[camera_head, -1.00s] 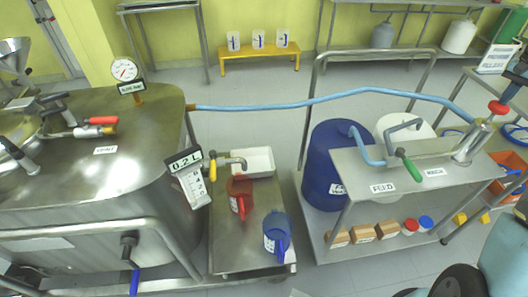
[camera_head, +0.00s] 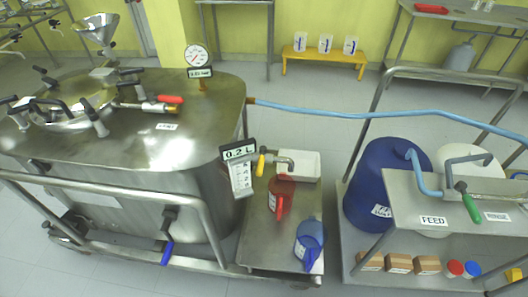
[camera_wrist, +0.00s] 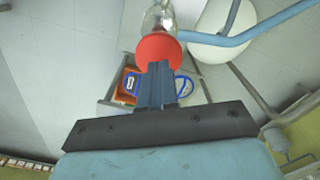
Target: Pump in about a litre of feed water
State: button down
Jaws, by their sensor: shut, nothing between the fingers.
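My gripper (camera_wrist: 155,72) is shut and empty in the wrist view. Its tips overlap the edge of a red ball knob (camera_wrist: 158,46); I cannot tell if they touch. In the head view the blue drum (camera_head: 372,185) stands beside the pump bench (camera_head: 400,208), marked FEED. A bent light-blue pipe (camera_head: 422,176) goes into the drum. A green-handled lever (camera_head: 468,202) is on the bench. A light-blue hose (camera_head: 370,114) runs to the steel tank (camera_head: 200,115). The level display (camera_head: 240,152) reads 0.2 L. My gripper and the knob are outside the head view.
A gauge (camera_head: 196,55) is on the tank lid. A white drum (camera_head: 455,159) stands behind the bench. A yellow rack (camera_head: 324,62) holds jugs.

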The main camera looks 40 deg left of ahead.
jog(key=shift+f, duration=4.3)
jog(key=shift+r, duration=4.35)
jog(key=shift+f, duration=0.15)
jog(key=shift+f, duration=4.15)
jog(key=shift+r, duration=4.3)
